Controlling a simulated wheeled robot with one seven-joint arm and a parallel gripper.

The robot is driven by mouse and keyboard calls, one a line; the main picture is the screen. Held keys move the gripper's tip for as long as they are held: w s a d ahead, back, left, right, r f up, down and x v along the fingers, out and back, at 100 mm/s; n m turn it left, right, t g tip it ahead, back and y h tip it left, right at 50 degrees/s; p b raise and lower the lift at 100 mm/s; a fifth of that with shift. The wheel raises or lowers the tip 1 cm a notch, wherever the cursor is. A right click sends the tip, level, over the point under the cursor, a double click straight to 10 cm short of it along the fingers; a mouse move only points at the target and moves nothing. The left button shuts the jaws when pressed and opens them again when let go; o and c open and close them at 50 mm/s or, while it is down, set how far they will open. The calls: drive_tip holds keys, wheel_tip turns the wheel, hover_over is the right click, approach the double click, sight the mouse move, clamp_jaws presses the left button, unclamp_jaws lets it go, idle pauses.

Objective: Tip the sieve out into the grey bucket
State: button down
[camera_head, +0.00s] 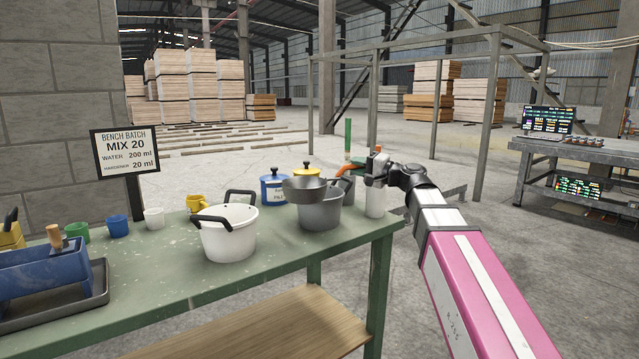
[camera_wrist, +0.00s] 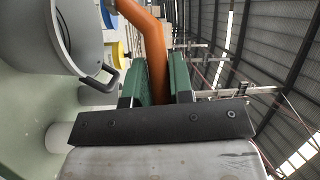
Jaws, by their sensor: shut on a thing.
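The dark grey sieve (camera_head: 305,191) is in the head view, over the rim of the grey bucket (camera_head: 321,213) on the green bench. It looks roughly level, rim up; its contents do not show, and I cannot tell whether it touches the bucket. My gripper (camera_head: 355,162) is just right of the sieve, shut on its orange handle (camera_head: 342,170). In the wrist view the green fingers of my gripper (camera_wrist: 162,82) close on the orange handle (camera_wrist: 152,45). The sieve's bowl is not clearly seen there.
A white pot (camera_head: 229,235) with black handles stands left of the bucket. Behind are a blue jar (camera_head: 273,191) and a yellow-lidded jar (camera_head: 308,168). A white container (camera_head: 375,200) stands right of the bucket, near the bench's right end. Small cups and a sign (camera_head: 125,152) are farther left.

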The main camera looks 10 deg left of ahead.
drive_tip(key=w+m, duration=0.1)
drive_tip(key=w+m+h, duration=0.1)
drive_tip(key=w, duration=0.1)
drive_tip(key=w+m, duration=0.1)
drive_tip(key=m, duration=0.1)
drive_tip(key=shift+w+d+r, duration=0.1)
drive_tip(key=shift+w+r, duration=0.15)
drive_tip(key=shift+w, duration=0.15)
drive_tip(key=shift+w+f+m+g+h, duration=0.3)
drive_tip(key=shift+w+f+m+h, duration=0.1)
drive_tip(key=shift+w+f+m, duration=0.55)
drive_tip(key=shift+w+m, duration=0.15)
drive_tip(key=shift+w, duration=0.25)
drive_tip(key=shift+w+f+m, duration=0.15)
drive_tip(key=shift+w+m, duration=0.15)
drive_tip(key=shift+w, duration=0.2)
drive_tip(key=shift+w+f+m+g+h, duration=0.25)
drive_tip(key=shift+f+m, duration=0.1)
drive_tip(key=shift+f, duration=0.2)
drive_tip(key=shift+w+f+m+g+h, duration=0.15)
drive_tip(key=shift+f+m+g+h, duration=0.15)
drive_tip(key=shift+f, duration=0.2)
idle(0.4)
drive_tip(key=shift+w+f+m+g+h+p, duration=0.15)
drive_tip(key=shift+f+m+g, duration=0.35)
drive_tip(key=shift+m, duration=0.55)
drive_tip(key=shift+f+m+g+h+p, duration=0.25)
drive_tip(key=shift+f+m+g, duration=0.15)
drive_tip(key=shift+m, duration=0.6)
idle(1.2)
